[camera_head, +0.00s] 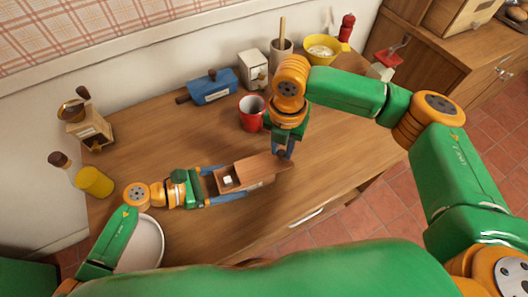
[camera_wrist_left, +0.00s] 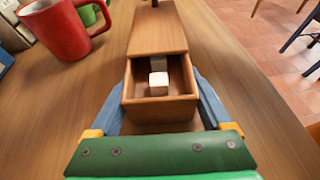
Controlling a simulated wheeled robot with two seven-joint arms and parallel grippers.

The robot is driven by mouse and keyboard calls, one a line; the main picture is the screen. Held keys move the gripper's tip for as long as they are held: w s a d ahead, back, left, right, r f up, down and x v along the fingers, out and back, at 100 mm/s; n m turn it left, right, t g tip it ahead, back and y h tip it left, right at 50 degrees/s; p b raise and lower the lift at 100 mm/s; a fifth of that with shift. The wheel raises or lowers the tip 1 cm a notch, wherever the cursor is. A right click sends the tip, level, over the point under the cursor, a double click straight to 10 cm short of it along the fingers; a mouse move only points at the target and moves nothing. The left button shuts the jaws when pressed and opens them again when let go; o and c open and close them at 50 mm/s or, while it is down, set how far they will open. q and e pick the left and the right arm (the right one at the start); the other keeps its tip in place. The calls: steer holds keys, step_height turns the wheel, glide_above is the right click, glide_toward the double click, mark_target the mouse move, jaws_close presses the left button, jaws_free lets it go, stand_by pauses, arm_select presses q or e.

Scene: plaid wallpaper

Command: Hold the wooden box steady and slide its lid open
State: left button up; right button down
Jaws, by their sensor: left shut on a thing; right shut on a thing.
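The wooden box (camera_head: 222,187) lies on the table, and it also shows in the left wrist view (camera_wrist_left: 160,110). Its lid (camera_head: 257,168) is slid partly off toward the right and covers the far part in the left wrist view (camera_wrist_left: 157,35). White cubes (camera_wrist_left: 158,83) show inside the open near part. My left gripper (camera_head: 224,184) is shut on the box, with blue fingers along its two sides. My right gripper (camera_head: 283,153) points down at the lid's far end and is shut on the lid. Its exact contact is small and partly hidden.
A red mug (camera_head: 251,113) stands behind the box, near a blue object (camera_head: 211,88) and a white box-shaped item (camera_head: 253,69). A yellow bowl (camera_head: 321,50) is at the back. The table's front edge is close.

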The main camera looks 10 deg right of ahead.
steer(key=d, duration=0.1)
steer(key=w+d, duration=0.1)
steer(key=d, duration=0.1)
steer(key=shift+d, duration=0.3)
steer(key=shift+a, duration=0.1)
steer(key=c, duration=0.7)
jaws_free()
steer(key=shift+s, duration=0.1)
steer(key=shift+o, duration=0.2)
step_height(320, 180, up, 12)
